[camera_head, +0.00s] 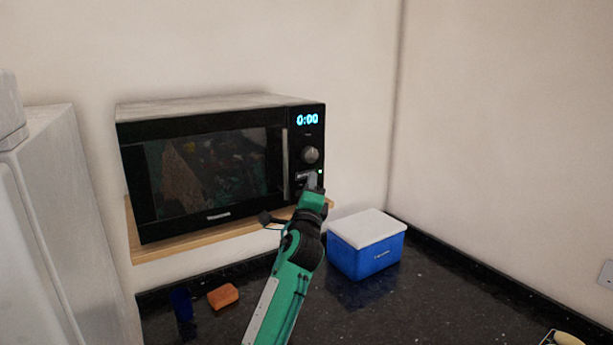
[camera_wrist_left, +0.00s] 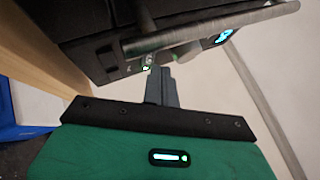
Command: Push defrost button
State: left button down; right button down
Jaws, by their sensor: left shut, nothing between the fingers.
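A black microwave (camera_head: 222,122) sits on a wooden shelf against the wall, its door closed. Its control panel on the right has a lit 0:00 display (camera_head: 307,119), a round knob (camera_head: 311,155), buttons below the knob, and a small green light (camera_head: 320,171). My left gripper (camera_head: 312,181) is shut and empty, its tips at the lower part of the panel by the buttons. In the left wrist view the shut fingers (camera_wrist_left: 160,72) point at the panel beside the green light (camera_wrist_left: 146,68). I cannot tell whether they touch it. The defrost label is not readable. My right gripper is not in view.
A blue cooler box with a white lid (camera_head: 366,242) stands on the dark counter (camera_head: 420,305), right of my left arm. An orange sponge (camera_head: 223,296) and a dark blue cup (camera_head: 182,304) are on the left. A white fridge (camera_head: 60,200) stands at the far left.

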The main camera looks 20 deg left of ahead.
pick_arm(q)
jog(key=s+d, duration=0.1)
jog(key=d, duration=0.1)
jog(key=s+d, duration=0.2)
jog(key=shift+s+d, duration=0.3)
jog(key=shift+d, duration=0.05)
dwell(0.3)
